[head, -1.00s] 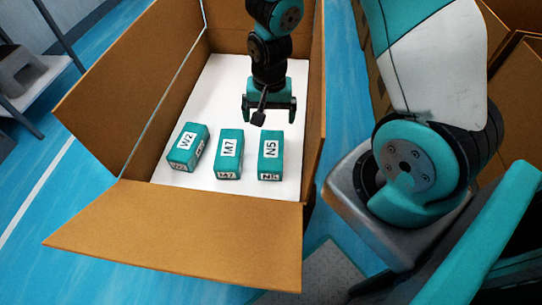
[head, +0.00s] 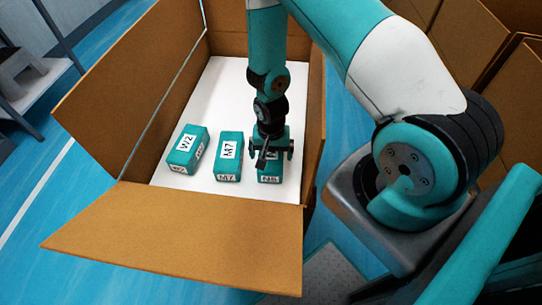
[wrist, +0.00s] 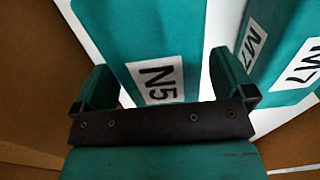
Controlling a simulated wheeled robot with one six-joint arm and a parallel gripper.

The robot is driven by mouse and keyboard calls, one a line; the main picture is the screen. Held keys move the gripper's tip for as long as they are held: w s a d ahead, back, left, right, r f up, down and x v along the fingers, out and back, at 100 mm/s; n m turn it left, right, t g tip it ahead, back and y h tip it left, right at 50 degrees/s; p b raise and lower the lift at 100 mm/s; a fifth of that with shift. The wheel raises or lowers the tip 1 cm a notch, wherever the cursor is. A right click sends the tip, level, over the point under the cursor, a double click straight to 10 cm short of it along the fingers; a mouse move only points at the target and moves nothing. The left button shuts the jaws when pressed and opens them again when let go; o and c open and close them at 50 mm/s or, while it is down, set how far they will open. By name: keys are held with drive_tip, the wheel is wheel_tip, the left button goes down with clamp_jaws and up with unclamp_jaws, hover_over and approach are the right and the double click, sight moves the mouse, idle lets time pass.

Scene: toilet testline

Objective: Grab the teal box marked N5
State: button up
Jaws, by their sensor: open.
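The teal box marked N5 (head: 269,178) stands in the open cardboard box, rightmost of three teal boxes. My gripper (head: 270,150) is over it in the head view and hides most of its top. In the wrist view the N5 box (wrist: 165,45) lies between the two open fingers of my gripper (wrist: 160,85), its N5 label facing the camera. A gap shows between the box and the right finger. I cannot tell whether either finger touches it.
The M7 box (head: 228,157) stands just left of the N5 box, and the W2 box (head: 187,148) is farther left. The cardboard box (head: 190,240) has its flaps spread open, and its right wall is close to my gripper. The white floor (head: 225,90) behind the boxes is clear.

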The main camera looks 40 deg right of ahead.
sight(271, 158)
drive_tip(key=shift+f, duration=1.5)
drive_tip(key=c, duration=1.1)
drive_tip(key=shift+r, duration=0.2)
